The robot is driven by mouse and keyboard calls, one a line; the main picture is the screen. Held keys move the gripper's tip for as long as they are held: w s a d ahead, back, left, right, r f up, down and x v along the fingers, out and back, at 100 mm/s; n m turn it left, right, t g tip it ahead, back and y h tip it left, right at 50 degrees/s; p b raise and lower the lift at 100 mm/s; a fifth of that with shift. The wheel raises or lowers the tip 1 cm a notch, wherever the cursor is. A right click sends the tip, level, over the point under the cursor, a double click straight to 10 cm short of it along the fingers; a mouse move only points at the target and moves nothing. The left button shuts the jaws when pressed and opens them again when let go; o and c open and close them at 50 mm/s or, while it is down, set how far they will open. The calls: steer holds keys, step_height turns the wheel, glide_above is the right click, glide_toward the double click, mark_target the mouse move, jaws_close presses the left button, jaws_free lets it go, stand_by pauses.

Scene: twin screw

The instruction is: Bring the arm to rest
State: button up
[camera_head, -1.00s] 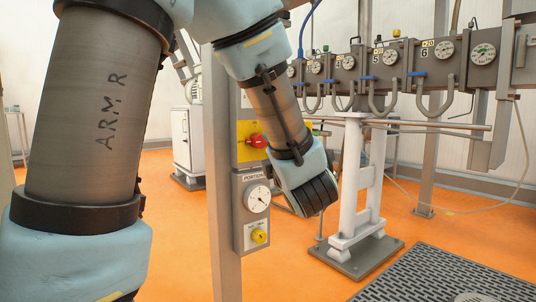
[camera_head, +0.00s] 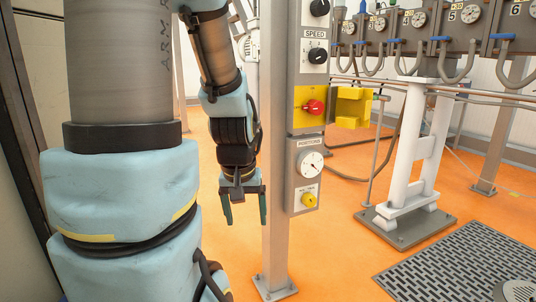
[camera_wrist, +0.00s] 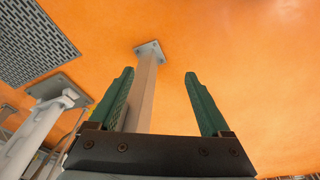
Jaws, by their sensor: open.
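My gripper (camera_head: 245,206) hangs fingers down in the head view, just left of the grey post. Its two green fingers stand apart with nothing between them. In the wrist view my gripper (camera_wrist: 160,105) shows the same two fingers spread over the orange floor. The grey post (camera_wrist: 146,80) shows beyond and between the fingers there. My arm stands folded at the left of the head view.
The grey post (camera_head: 276,230) carries a control panel with a red switch (camera_head: 313,107), a dial (camera_head: 310,162) and a yellow knob (camera_head: 309,200). A yellow bracket (camera_head: 352,107) sticks out to its right. A white stand (camera_head: 412,150) and a floor grate (camera_head: 455,278) are farther right.

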step_height(320, 180, up, 38)
steer(key=s+a+g+p, duration=0.1)
steer(key=p, duration=3.7)
steer(key=shift+s+a+m, duration=0.35)
steer(key=shift+s+m, duration=0.05)
steer(key=shift+f, duration=0.1)
